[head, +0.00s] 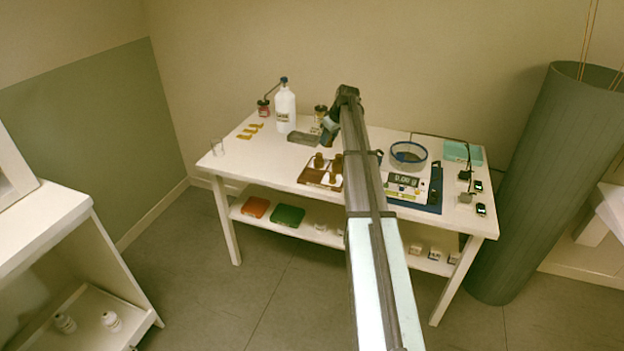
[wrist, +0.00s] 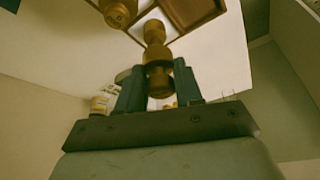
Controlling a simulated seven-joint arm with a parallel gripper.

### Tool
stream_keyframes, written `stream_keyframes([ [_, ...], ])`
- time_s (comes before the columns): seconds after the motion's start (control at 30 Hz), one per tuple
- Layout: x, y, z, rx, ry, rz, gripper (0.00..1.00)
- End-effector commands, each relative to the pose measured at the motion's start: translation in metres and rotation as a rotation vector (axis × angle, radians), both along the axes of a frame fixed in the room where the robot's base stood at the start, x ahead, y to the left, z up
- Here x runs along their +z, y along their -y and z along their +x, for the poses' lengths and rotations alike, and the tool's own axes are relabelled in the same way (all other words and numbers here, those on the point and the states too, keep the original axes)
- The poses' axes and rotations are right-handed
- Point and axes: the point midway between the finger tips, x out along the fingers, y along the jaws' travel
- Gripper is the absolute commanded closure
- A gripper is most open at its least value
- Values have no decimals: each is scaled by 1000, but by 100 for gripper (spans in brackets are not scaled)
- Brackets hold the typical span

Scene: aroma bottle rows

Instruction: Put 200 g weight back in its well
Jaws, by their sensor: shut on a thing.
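A brass weight (wrist: 157,52) with a narrow neck is held between the blue fingers of my gripper (wrist: 158,74) in the wrist view. Any mark on it is too small to read. The brown weight block (head: 311,175) lies on the table in the head view, with brass weights (head: 318,160) standing on it. Part of the block (wrist: 190,12) and another brass weight (wrist: 118,13) show at the top of the wrist view. My gripper (head: 328,132) is behind the block in the head view. My arm hides part of the block. The 200 g well cannot be picked out.
A scale (head: 403,182) on a blue mat and a glass bowl (head: 408,155) stand right of the block. A white bottle (head: 285,110), a grey box (head: 303,138) and a small jar (head: 320,112) are behind it. The table's front left (head: 255,170) is clear.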

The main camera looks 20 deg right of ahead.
Motion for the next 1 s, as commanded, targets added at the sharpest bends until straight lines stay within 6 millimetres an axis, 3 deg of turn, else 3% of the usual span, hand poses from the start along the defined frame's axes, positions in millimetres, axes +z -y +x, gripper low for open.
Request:
stream_keyframes([
  [0.03,-4,-19,2,18,0,0,93],
  [0.1,-9,-36,4,33,0,0,93],
  [0.33,-23,-83,2,25,0,0,93],
  [0.53,-27,-77,-8,-111,1,-1,93],
  [1.0,-30,-69,-3,-326,-1,-1,93],
])
